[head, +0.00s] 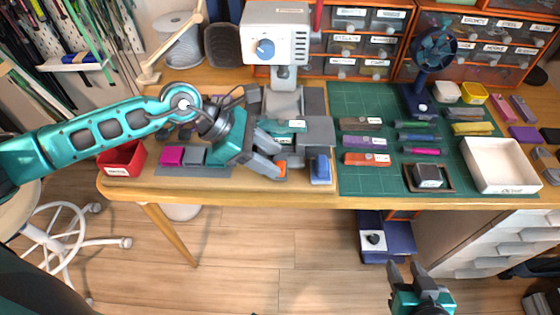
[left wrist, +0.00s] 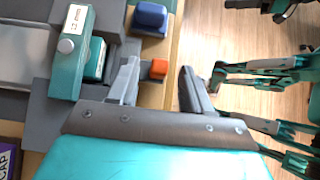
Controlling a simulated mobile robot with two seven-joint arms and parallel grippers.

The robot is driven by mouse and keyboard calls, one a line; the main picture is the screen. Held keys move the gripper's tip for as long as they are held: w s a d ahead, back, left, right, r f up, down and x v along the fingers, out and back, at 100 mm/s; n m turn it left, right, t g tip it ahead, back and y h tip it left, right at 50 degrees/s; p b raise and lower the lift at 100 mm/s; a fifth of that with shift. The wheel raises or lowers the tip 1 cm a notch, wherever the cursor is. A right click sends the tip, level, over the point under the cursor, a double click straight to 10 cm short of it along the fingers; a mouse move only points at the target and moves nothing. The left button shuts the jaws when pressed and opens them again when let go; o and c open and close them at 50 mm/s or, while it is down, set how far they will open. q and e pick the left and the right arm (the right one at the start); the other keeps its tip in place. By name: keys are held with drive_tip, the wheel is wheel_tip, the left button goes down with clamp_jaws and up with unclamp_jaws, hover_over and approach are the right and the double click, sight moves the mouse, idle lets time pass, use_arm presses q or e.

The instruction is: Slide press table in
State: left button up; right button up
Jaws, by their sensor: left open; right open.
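The press (head: 275,38) is a white machine with a blue dial at the back of the table. Its grey table plate (head: 318,132) lies in front of it, carrying a teal labelled block (head: 290,126), also in the left wrist view (left wrist: 72,65). A small orange piece (head: 282,168) sits near the table's front edge. My left gripper (head: 270,160) is open beside it; in the left wrist view the orange piece (left wrist: 158,69) appears between the open fingers (left wrist: 158,88), not visibly gripped. My right gripper (head: 408,272) is open and empty, over the floor.
A blue block (head: 320,170) stands right of the left gripper. A green mat (head: 350,100) holds several coloured bars, with a white tray (head: 500,165) at right. A red bin (head: 122,160) and magenta block (head: 172,156) are at left. Floor in front is mostly clear.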

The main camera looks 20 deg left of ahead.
sight(280, 163)
use_arm(q)
drive_tip(key=shift+x, duration=1.75)
clamp_jaws()
